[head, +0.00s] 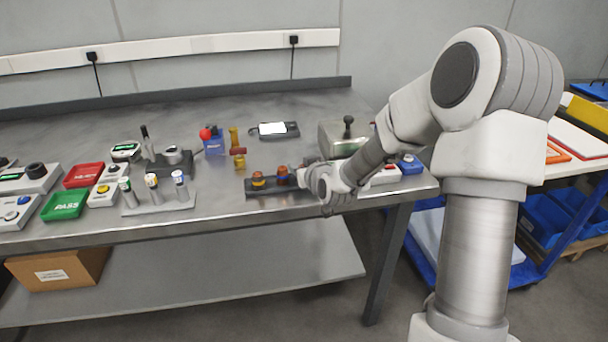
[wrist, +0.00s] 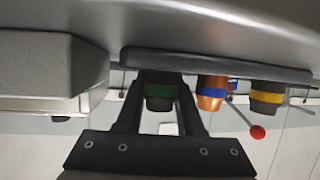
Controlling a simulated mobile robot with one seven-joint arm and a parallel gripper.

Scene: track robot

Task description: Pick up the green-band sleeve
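The green-band sleeve (wrist: 160,92) is dark with a green ring. It appears upside down in the wrist view, between the two fingers of my gripper (wrist: 161,88). The fingers stand on either side of it, and I see no clear gap, but whether they press on it I cannot tell. The sleeve still sits in line with the others on the dark rack (wrist: 220,66). In the head view my gripper (head: 312,180) is at the right part of the rack (head: 262,191), and my arm hides the green-band sleeve.
Beside it on the rack are a copper sleeve with a blue band (wrist: 212,92) and a dark sleeve with a yellow band (wrist: 266,97). A metal box with a black knob (head: 343,138) stands behind my wrist. A blue-button box (head: 410,165) is to the right, near the bench edge.

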